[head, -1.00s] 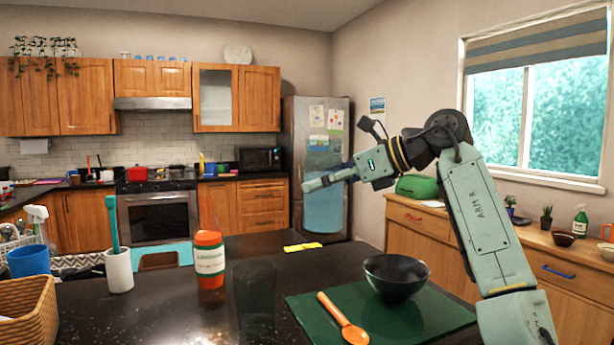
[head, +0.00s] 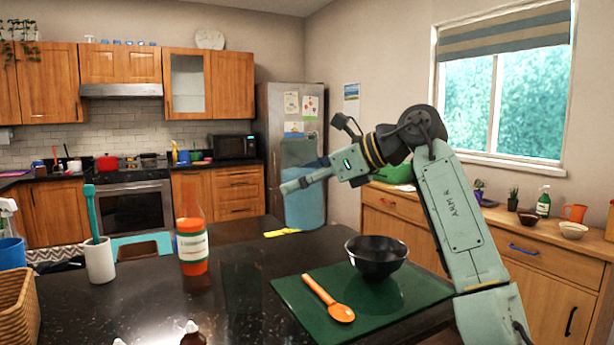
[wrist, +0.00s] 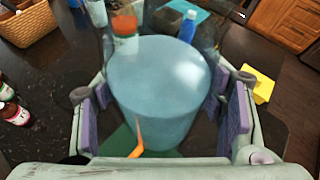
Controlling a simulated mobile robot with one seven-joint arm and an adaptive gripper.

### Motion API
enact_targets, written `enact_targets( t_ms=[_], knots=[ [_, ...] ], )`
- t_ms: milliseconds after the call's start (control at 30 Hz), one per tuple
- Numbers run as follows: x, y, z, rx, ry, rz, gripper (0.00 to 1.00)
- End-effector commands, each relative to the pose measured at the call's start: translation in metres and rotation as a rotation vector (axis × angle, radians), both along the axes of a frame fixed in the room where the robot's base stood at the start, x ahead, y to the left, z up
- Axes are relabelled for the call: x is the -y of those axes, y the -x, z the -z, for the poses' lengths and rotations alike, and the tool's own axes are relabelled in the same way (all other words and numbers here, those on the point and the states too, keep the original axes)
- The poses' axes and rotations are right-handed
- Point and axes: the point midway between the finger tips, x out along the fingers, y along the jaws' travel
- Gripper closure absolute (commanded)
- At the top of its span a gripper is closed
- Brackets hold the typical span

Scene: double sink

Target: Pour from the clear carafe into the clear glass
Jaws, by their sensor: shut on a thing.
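The clear carafe (head: 304,205), with blue-tinted contents, is held upright above the far part of the dark counter, in front of the fridge. My gripper (head: 292,185) is shut on its side. In the wrist view the carafe (wrist: 160,85) fills the middle between the purple finger pads. A faint see-through upright shape (head: 240,285) on the counter, right of the orange bottle, looks like the clear glass. Its rim and contents are hard to make out. The carafe is apart from it, farther back and to the right.
An orange bottle (head: 192,247) and a white cup with a teal utensil (head: 99,260) stand at left. A black bowl (head: 376,257) and an orange spoon (head: 330,299) are on a green mat (head: 400,305). A yellow item (head: 282,232) lies at the far edge. Small bottles (head: 192,335) stand in front.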

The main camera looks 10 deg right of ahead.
Motion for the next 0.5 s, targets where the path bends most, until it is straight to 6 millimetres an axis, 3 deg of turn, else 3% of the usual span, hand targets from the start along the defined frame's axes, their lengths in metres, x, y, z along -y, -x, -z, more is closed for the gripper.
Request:
enact_targets(
  t_ms=[500],
  knots=[
    [-0.017, 0.012, 0.012, 0.059, 0.081, 0.001, 0.89]
  ],
)
